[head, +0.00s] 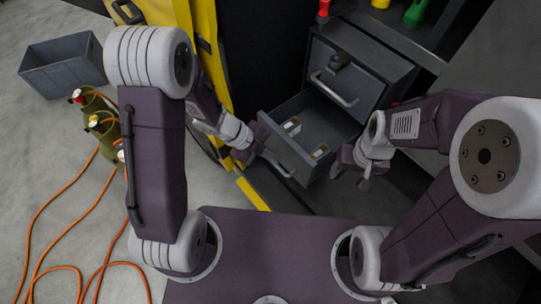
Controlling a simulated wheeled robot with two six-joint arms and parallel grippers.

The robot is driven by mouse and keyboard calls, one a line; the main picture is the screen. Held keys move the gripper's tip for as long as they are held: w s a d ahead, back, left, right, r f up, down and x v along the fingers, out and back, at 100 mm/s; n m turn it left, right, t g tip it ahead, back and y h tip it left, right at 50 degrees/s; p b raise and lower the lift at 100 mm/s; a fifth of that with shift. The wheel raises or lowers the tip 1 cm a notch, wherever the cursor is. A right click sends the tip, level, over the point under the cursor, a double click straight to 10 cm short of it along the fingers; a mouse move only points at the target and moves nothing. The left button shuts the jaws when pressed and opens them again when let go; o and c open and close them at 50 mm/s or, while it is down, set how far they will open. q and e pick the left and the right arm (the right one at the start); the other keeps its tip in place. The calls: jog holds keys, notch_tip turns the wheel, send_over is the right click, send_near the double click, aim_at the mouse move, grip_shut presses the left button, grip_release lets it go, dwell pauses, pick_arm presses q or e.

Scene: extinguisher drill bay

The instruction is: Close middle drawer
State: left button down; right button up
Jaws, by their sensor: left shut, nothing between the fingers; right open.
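The grey drawer unit (378,52) stands at the upper right. Its open drawer (287,152), below a closed one, is pulled out toward me, with a light bar handle (277,166) on its front. Small white-labelled items (320,152) lie inside it. My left gripper (250,154) is shut and empty at the left part of the open drawer's front, close to the handle; I cannot tell whether it touches. My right gripper (352,176) is open and empty, just right of the drawer's front. Anything below the open drawer is hidden.
Red, yellow and green items stand on top behind. A yellow frame (207,45) is left of the unit. Grey bin (62,66), olive cylinders (103,128) and orange hoses (62,236) lie left.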

aim_at(293, 169)
pick_arm(q)
jog(key=b+x, duration=0.1)
jog(key=x, duration=0.4)
jog(key=shift+w+d+f+b, duration=0.1)
jog(key=shift+d+f+b, duration=0.15)
jog(key=shift+f+b, duration=0.1)
pick_arm(e)
notch_tip(293, 169, down, 2)
jog(key=shift+f, duration=0.2)
pick_arm(q)
jog(key=shift+r, duration=0.1)
pick_arm(e)
jog(key=shift+r, duration=0.1)
